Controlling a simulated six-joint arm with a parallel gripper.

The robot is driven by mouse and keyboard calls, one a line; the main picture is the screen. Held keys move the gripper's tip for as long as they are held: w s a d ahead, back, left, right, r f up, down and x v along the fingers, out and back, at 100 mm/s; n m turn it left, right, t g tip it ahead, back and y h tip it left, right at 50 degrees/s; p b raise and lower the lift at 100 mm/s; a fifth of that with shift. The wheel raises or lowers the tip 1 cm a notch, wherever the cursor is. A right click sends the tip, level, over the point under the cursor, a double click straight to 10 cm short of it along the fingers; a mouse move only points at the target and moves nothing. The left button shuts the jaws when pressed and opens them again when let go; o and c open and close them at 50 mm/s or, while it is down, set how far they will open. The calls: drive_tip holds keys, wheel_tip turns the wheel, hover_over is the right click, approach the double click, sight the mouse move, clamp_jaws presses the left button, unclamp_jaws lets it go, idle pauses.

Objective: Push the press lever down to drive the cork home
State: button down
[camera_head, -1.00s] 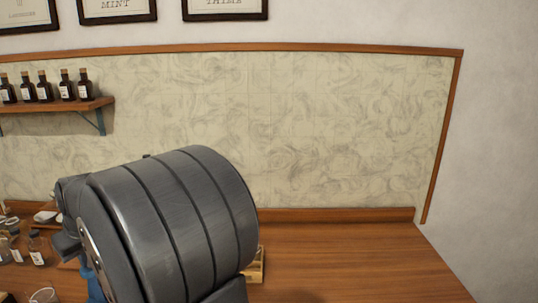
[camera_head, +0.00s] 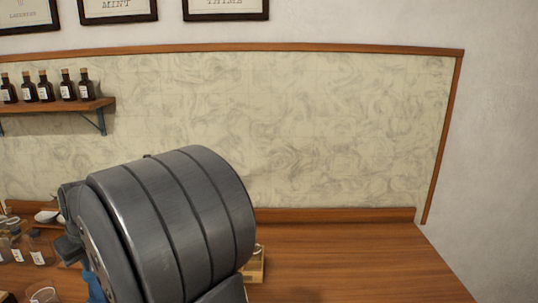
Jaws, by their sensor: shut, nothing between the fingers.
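The wooden bench (camera_head: 350,255) is clear at right. A small wooden box (camera_head: 257,266) is partly hidden behind my arm. Small glass bottles (camera_head: 40,252) and a glass vessel (camera_head: 43,295) stand at lower left. Dark bottles (camera_head: 45,88) line a wall shelf (camera_head: 60,106).

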idle(0.4)
wheel_tip(320, 180, up, 10)
idle(0.6)
drive_tip(key=shift+f, duration=0.1)
drive_tip(key=shift+f, duration=1.65)
